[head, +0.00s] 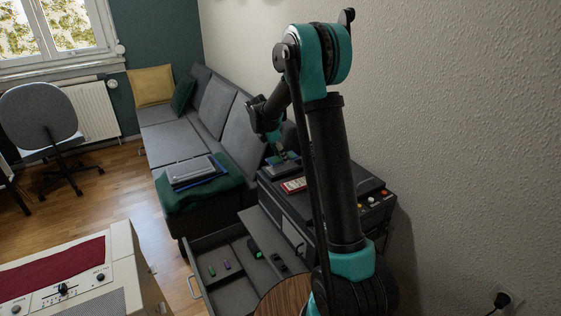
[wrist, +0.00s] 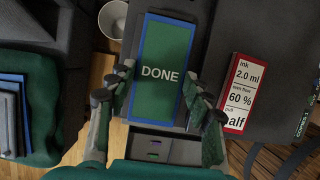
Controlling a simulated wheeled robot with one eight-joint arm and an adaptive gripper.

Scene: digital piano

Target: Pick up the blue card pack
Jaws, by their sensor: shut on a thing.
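The blue card pack (wrist: 160,75) has blue edges and a green face reading "DONE". In the wrist view it lies between the two fingers of my gripper (wrist: 158,73), which is shut on it. In the head view my gripper (head: 277,146) is at the far end of the dark cabinet, partly hidden by my arm. A small blue and green patch of the pack (head: 282,159) shows beneath it. I cannot tell whether the pack touches the cabinet top.
A red and white label box (wrist: 239,93) lies right of the pack on the dark cabinet (head: 375,197). An open drawer (head: 232,282) holds small items. A grey sofa (head: 180,147) with a green blanket (head: 200,192) stands left.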

